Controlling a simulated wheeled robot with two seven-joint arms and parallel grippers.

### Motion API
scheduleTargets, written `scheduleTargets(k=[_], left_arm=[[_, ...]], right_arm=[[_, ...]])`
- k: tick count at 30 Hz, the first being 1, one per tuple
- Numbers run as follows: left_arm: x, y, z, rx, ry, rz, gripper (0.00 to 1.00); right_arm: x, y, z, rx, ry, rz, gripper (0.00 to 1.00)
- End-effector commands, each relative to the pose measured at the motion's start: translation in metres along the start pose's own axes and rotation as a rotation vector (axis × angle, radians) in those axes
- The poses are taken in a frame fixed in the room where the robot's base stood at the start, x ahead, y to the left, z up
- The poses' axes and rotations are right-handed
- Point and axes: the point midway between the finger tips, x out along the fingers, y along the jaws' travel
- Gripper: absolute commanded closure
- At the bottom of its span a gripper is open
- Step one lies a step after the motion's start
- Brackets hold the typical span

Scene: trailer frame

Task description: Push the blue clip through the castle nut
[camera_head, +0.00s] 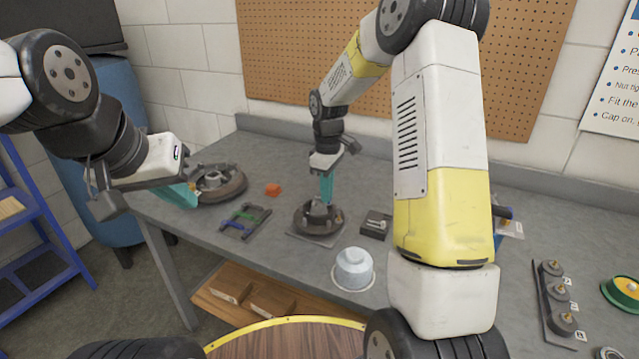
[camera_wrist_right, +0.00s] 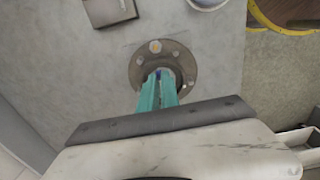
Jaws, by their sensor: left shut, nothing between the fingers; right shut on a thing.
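A dark round hub (camera_head: 318,222) with a stud near its rim sits on a flat plate on the bench; it also shows in the wrist view (camera_wrist_right: 186,63). My right gripper (camera_head: 326,200) points down with its teal fingertips at the hub's centre. In the wrist view the fingers (camera_wrist_right: 161,78) are shut on a small blue piece, the blue clip (camera_wrist_right: 163,73), mostly hidden between them. The castle nut at the hub's centre is hidden behind the fingers, so I cannot tell whether the clip is in it. My left gripper (camera_head: 190,200) is shut and empty, left of the hub.
Another hub assembly (camera_head: 235,188) stands at the bench's left end. Small hubs stand in a row (camera_head: 560,292) at right.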

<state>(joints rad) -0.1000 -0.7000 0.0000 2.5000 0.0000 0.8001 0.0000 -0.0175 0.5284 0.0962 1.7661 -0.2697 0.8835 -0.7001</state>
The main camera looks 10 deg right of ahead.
Motion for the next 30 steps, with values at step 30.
scheduleTargets(k=[30], left_arm=[[0.0,0.0,0.0,0.0,0.0,0.0,1.0]], right_arm=[[-0.0002,-0.0001,-0.0038,0.0,0.0,0.0,0.69]])
